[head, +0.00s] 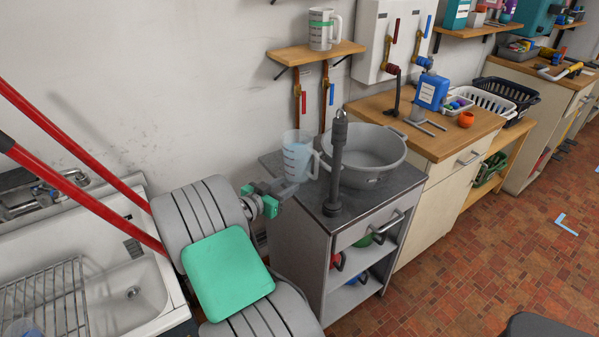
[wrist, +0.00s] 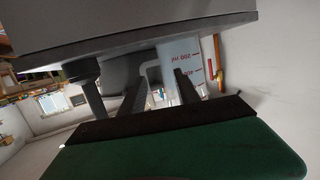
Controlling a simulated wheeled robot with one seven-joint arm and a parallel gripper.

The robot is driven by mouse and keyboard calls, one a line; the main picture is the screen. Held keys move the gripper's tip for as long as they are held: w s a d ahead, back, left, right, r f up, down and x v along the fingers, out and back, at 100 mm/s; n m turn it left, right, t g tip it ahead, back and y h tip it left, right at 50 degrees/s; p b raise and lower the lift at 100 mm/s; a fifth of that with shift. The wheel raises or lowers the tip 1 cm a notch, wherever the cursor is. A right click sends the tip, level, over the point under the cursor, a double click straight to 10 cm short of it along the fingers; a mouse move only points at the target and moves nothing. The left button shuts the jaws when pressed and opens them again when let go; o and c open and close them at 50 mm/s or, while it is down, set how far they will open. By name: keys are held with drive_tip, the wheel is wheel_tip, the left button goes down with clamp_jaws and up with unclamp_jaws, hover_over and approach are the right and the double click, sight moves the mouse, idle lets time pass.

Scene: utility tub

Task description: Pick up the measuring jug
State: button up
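The measuring jug (head: 297,158), clear with bluish contents or tint, stands upright on the dark top of a grey cabinet (head: 318,212), its handle to the right. In the wrist view the measuring jug (wrist: 189,62) appears upside down with red markings, beyond my fingers, its pale handle lying between them. My gripper (head: 284,191) is just in front of the jug's base, low over the counter's left edge. In the wrist view my gripper (wrist: 160,79) has its two fingers apart with nothing clearly held. Whether a finger touches the jug is unclear.
A dark grey post (head: 337,165) stands close right of the jug, before a grey basin (head: 368,152). A second jug with a green band (head: 320,30) stands on a wall shelf (head: 316,53) above. A white sink (head: 110,290) lies left.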

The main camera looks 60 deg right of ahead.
sight(315, 174)
drive_tip(key=s+d+h, duration=0.2)
drive_tip(key=s, duration=0.1)
drive_tip(key=shift+s+d+f+m+g, duration=0.15)
drive_tip(key=shift+s+d+m+g, duration=0.15)
drive_tip(key=shift+d+m+g, duration=0.1)
drive_tip(key=d, duration=0.2)
drive_tip(key=s+d+p, duration=0.1)
drive_tip(key=d, duration=0.3)
drive_tip(key=shift+s+d+r+p, duration=0.2)
drive_tip(key=shift+s+p, duration=0.1)
drive_tip(key=shift+s, duration=0.1)
drive_tip(key=shift+d+f, duration=0.1)
drive_tip(key=shift+d, duration=0.3)
drive_tip(key=shift+c, duration=0.4)
clamp_jaws()
